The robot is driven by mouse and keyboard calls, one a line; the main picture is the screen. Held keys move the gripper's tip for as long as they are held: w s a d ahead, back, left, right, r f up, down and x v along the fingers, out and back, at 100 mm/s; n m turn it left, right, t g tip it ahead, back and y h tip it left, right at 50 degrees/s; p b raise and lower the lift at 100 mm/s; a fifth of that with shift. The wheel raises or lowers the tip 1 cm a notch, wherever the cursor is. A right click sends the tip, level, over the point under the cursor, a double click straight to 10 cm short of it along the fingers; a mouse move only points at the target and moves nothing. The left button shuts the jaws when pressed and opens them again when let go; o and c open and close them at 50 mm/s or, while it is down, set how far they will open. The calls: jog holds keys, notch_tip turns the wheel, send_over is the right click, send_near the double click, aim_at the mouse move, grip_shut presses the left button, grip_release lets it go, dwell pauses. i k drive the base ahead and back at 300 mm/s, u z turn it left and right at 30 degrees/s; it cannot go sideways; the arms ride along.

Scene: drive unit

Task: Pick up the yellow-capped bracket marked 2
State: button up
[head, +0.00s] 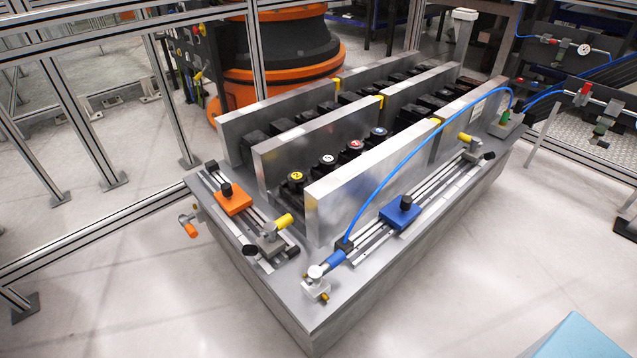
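The yellow-capped bracket marked 2 (296,178) is a black part with a round yellow top. It sits at the near end of a row between two upright grey metal plates on the metal table (330,262). Behind it in the same row are a white-capped bracket (328,160), a red-capped bracket (355,145) and a blue-capped bracket (379,133). The lower part of the yellow-capped bracket is partly hidden by the plates. My gripper is not in view.
The near right plate (345,196) and middle plate (290,145) flank the row closely. An orange slider block (233,201) and a blue slider block (400,213) sit on rails. A blue hose (400,150) arches over the right side.

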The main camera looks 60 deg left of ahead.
aim_at(292, 188)
jog(key=u, duration=0.2)
jog(key=k, duration=1)
jog(key=u, duration=0.85)
